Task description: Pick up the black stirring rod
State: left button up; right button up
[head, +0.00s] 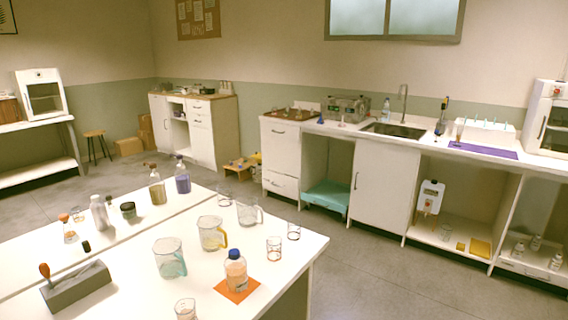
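I cannot make out a black stirring rod for certain in the head view. A slender dark upright item (441,117) stands on the far counter just right of the sink; it is too small to tell what it is. A small black object (86,246) lies on the near white table, and it looks short rather than rod-like. Neither of my grippers shows in this view.
The near white table (312,243) carries several beakers and bottles, a grey block (76,287) and an orange mat (252,290). The far counter has a sink (398,129), a purple mat (510,154) and a white rack (487,134). Grey floor (350,262) lies clear between them.

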aim_at(85, 244)
jog(key=u, duration=1.25)
